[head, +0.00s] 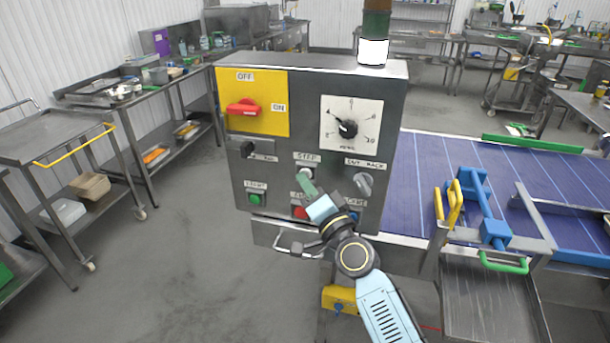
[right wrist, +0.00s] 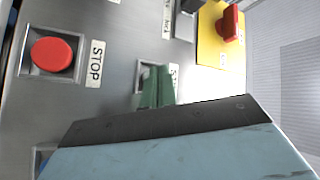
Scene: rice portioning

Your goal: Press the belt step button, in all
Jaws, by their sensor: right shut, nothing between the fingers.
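The step button (head: 305,173) is a pale button on the grey control box (head: 290,165), under a label reading STEP. In the right wrist view its square mount (right wrist: 143,74) is mostly hidden behind my green fingers. My right gripper (head: 304,180) has its fingers together with nothing between them. Their tips are at the step button, covering part of it; I cannot tell whether they touch or press it. The shut fingers also show in the right wrist view (right wrist: 158,86). My left gripper is not in view.
A red STOP button (right wrist: 52,53) and a partly hidden blue button (head: 353,216) sit below. A green button (head: 255,199), red rotary switch (head: 243,108), dial (head: 348,128) and grey knob (head: 363,183) share the panel. A purple-blue belt (head: 415,185) lies right.

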